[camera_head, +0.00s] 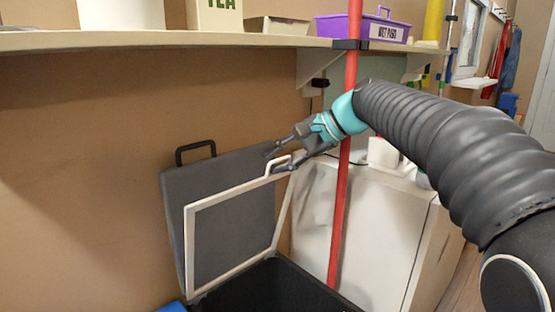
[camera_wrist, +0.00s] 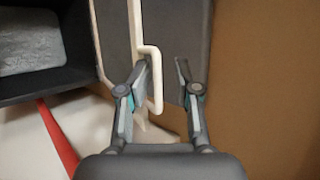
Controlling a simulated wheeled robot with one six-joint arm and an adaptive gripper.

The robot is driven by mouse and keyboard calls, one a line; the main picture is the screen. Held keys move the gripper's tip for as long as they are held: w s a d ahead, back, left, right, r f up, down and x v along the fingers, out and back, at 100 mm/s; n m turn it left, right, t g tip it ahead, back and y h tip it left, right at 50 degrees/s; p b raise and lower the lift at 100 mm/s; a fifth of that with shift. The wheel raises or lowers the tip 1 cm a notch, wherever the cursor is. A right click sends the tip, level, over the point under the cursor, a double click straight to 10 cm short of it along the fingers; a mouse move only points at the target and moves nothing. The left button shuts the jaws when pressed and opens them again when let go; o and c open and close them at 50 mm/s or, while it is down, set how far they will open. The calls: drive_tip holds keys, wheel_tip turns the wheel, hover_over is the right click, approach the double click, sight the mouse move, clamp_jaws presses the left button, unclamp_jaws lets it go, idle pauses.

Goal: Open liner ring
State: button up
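The liner ring (camera_head: 228,193), a thin white rectangular frame, stands raised on the dark bin, in front of the open grey lid (camera_head: 235,240). A small white handle sticks up from its top bar. My gripper (camera_head: 272,161) is at this handle. In the wrist view, my gripper (camera_wrist: 162,68) has its fingers apart. The handle's outer bar (camera_wrist: 158,90) lies between them, close to the left finger, which reaches into the loop. I cannot tell whether that finger touches the handle.
The dark bin (camera_head: 265,285) is open below; a grey surface (camera_wrist: 30,40) shows inside it. A red pole (camera_head: 341,210) stands close to my wrist. A white cabinet (camera_head: 378,230) is behind it. A shelf (camera_head: 150,40) with containers runs above. The brown wall is behind the lid.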

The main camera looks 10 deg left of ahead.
drive_tip(key=shift+d, duration=0.1)
drive_tip(key=w+v, duration=0.1)
drive_tip(key=v, duration=1.1)
drive_tip(key=shift+s, duration=0.45)
drive_tip(key=d+f+n+t+h, duration=0.15)
drive_tip(key=d+f+h, duration=0.45)
drive_tip(key=f, duration=0.8)
drive_tip(key=s+d+f+n+t+h, duration=0.1)
drive_tip(key=s+d+f, duration=0.3)
drive_tip(key=s, duration=0.4)
drive_tip(key=s+d+f+n+t+h, duration=0.1)
drive_tip(key=s+d+f+h, duration=0.1)
drive_tip(key=s+d+f, duration=0.3)
drive_tip(key=s+d+f+n+t+h, duration=0.1)
drive_tip(key=s+d+f, duration=0.3)
drive_tip(key=s, duration=0.8)
drive_tip(key=shift+d+f+h, duration=0.3)
drive_tip(key=shift+d+f, duration=0.05)
drive_tip(key=shift+d, duration=0.2)
